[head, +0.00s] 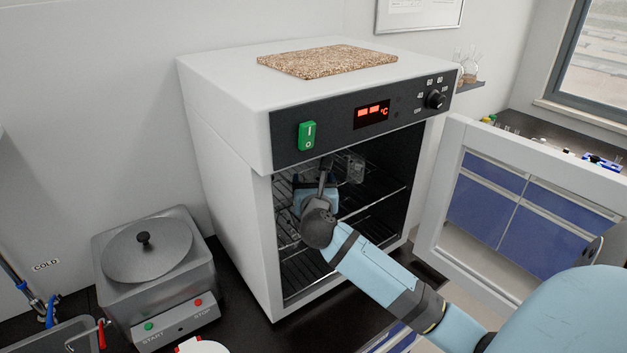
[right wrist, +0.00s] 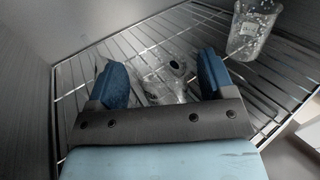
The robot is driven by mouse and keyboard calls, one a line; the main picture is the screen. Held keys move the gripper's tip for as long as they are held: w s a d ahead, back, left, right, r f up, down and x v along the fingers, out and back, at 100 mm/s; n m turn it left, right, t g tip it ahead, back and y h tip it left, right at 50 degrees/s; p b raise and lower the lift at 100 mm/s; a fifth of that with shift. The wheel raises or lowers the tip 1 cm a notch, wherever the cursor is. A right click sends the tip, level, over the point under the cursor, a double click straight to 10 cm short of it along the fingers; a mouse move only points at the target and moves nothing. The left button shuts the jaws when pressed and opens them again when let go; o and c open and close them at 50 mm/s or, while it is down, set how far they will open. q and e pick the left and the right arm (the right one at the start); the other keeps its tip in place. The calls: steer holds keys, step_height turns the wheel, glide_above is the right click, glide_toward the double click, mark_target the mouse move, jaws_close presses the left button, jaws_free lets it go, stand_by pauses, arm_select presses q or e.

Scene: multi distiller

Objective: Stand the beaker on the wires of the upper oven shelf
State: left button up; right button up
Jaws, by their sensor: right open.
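My right gripper (head: 316,188) reaches through the open oven front, at the upper wire shelf (head: 384,188). In the right wrist view its two blue fingers (right wrist: 162,70) are apart. A clear glass piece (right wrist: 160,90) shows between and beyond them; its outline is hard to make out, and I cannot tell whether a finger touches it. A clear beaker-like vessel with a pale label (right wrist: 250,30) stands upright on the wires at the upper right of that view. It also shows in the head view as a glass vessel (head: 355,168) right of the gripper. My left gripper is not in view.
The white oven (head: 225,165) has its door (head: 520,185) swung open to the right. A lower wire shelf (head: 305,272) lies below. A cork-like mat (head: 327,61) lies on top. A lidded metal bath (head: 150,265) stands to the left.

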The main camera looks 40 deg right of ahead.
steer(key=b+v, duration=0.1)
steer(key=v, duration=0.9)
steer(key=shift+s+a, duration=0.2)
steer(key=shift+s, duration=0.1)
